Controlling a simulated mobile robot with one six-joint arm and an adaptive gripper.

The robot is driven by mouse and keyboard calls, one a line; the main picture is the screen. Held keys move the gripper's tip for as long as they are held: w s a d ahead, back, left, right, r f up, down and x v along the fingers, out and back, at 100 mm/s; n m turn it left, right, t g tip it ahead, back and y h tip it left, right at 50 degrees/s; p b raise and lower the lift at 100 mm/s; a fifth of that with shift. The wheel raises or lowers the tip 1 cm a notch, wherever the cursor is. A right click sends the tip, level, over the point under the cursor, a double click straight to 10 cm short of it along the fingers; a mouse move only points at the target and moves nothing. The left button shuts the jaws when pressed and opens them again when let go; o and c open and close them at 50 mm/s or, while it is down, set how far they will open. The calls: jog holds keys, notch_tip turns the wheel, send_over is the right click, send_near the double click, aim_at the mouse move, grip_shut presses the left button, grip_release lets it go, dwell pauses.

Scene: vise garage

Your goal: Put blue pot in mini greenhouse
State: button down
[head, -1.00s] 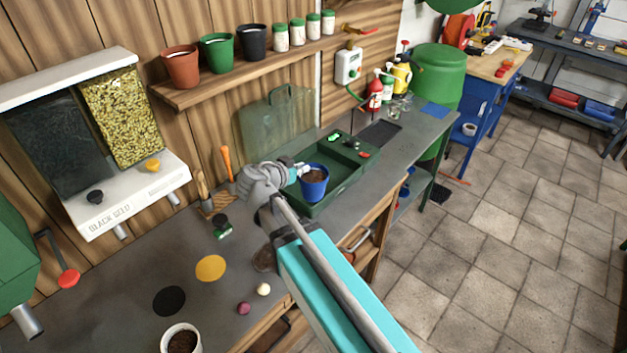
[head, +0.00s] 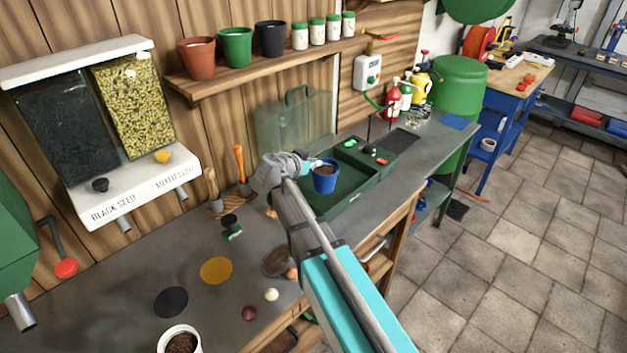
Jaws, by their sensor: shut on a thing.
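The blue pot (head: 325,182), filled with dark soil, is upright in my gripper (head: 311,165). My gripper is shut on the pot's left side near the rim. The pot is over the left, near part of the mini greenhouse's green tray (head: 350,205). I cannot tell whether its bottom touches the tray floor. The greenhouse's clear green lid (head: 290,125) with a handle stands upright behind the tray, against the wall. Small dark, white and red items (head: 370,150) are at the tray's far right end. My arm hides part of the bench in front.
A shelf (head: 250,70) with several pots and jars is above. Seed dispensers (head: 110,130) are at left. Hand tools (head: 240,165) stand left of the gripper. A white pot of soil (head: 182,340) is at the front.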

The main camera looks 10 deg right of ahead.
jog(key=shift+w+d+f+b, duration=0.1)
jog(key=shift+w+f+b, duration=1)
jog(key=shift+f, duration=0.25)
jog(key=shift+w+d+f+b, duration=0.1)
jog(key=shift+w+f+b, duration=0.15)
jog(key=shift+f+b, duration=0.75)
jog(key=shift+w+f+b, duration=0.2)
jog(key=shift+f+b, duration=0.7)
jog(key=shift+f, duration=0.15)
jog(key=c, duration=0.8)
grip_release()
jog(key=shift+o, duration=0.2)
jog(key=shift+r, duration=0.1)
jog(key=shift+s+a+r, duration=0.1)
jog(key=shift+s+a, duration=0.05)
jog(key=shift+a, duration=0.05)
jog(key=p+v, duration=0.4)
jog(key=v, duration=0.7)
jog(key=shift+a+p, duration=0.25)
jog(key=shift+p, duration=0.1)
